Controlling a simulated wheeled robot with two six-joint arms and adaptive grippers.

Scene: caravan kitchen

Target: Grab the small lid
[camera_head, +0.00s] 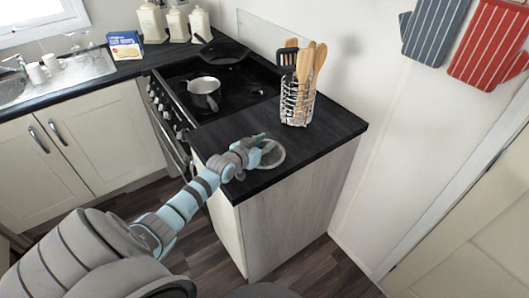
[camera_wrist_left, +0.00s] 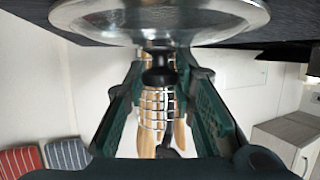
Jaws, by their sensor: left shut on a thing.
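The small lid (camera_head: 272,158) is a round, silvery disc at the near left part of the dark worktop, right of the stove. In the left wrist view, which is upside down, the lid (camera_wrist_left: 160,18) fills the top and its black knob (camera_wrist_left: 158,72) points in between my green fingers. My left gripper (camera_head: 259,144) is shut on the lid's knob. The wrist view shows the lid's rim close to the worktop; I cannot tell whether it touches. My right gripper is not in view.
A wire utensil holder (camera_head: 297,103) with wooden spoons stands behind the lid. A small saucepan (camera_head: 203,95) and a dark pan (camera_head: 222,50) are on the black stove. The worktop (camera_head: 325,128) is clear right of the lid, up to its edge.

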